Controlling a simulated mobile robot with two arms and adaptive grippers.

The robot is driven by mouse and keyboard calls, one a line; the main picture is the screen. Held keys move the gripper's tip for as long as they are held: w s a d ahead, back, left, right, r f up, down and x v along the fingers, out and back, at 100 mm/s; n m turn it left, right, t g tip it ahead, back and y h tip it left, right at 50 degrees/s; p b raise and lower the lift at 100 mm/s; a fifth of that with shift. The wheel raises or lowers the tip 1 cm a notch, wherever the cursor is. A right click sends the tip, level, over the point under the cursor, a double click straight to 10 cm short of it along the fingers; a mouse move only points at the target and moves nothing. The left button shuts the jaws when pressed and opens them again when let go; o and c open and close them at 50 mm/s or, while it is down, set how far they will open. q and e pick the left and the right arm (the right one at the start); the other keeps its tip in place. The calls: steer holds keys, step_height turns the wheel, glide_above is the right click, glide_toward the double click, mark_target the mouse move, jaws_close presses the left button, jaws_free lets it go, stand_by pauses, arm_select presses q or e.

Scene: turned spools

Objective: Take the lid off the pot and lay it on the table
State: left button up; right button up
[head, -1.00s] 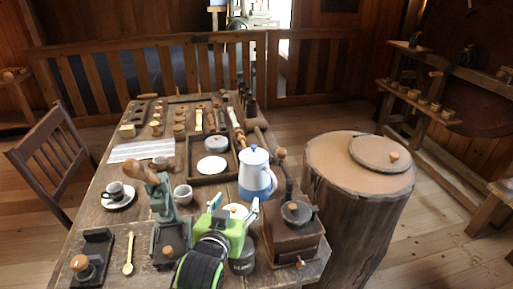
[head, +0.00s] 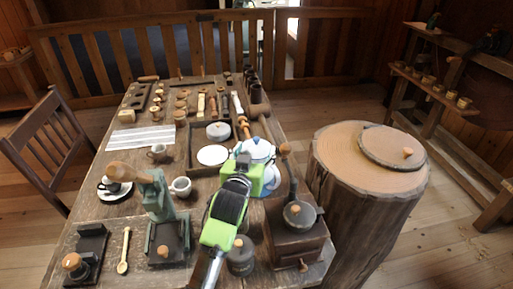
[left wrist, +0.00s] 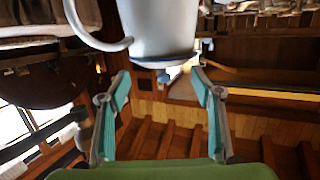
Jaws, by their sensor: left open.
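The white and blue pot (head: 262,149) stands on the wooden table, partly hidden behind my left gripper in the head view. In the left wrist view the pot (left wrist: 165,25) appears upside down, with its handle at left. Its lid (left wrist: 165,63) is on it, and a small bluish knob (left wrist: 163,76) shows on the lid. My left gripper (left wrist: 160,76) is open, its teal fingers either side of the knob in the picture. I cannot tell whether they are level with it in depth. The gripper (head: 256,160) is empty. My right gripper is not in view.
A coffee grinder (head: 296,235) stands right of my left arm, and a green press (head: 160,205) stands left of it. Behind are a wooden tray (head: 191,150) and a white cup (head: 181,187). A striped cloth (head: 141,138) lies farther left. A stump (head: 340,150) stands at right.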

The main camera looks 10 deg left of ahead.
mark_target(256, 144)
arm_select(q)
steer(key=w, duration=0.3)
steer(key=w+f, duration=0.1)
steer(key=w, duration=0.1)
steer(key=shift+a+p, duration=0.3)
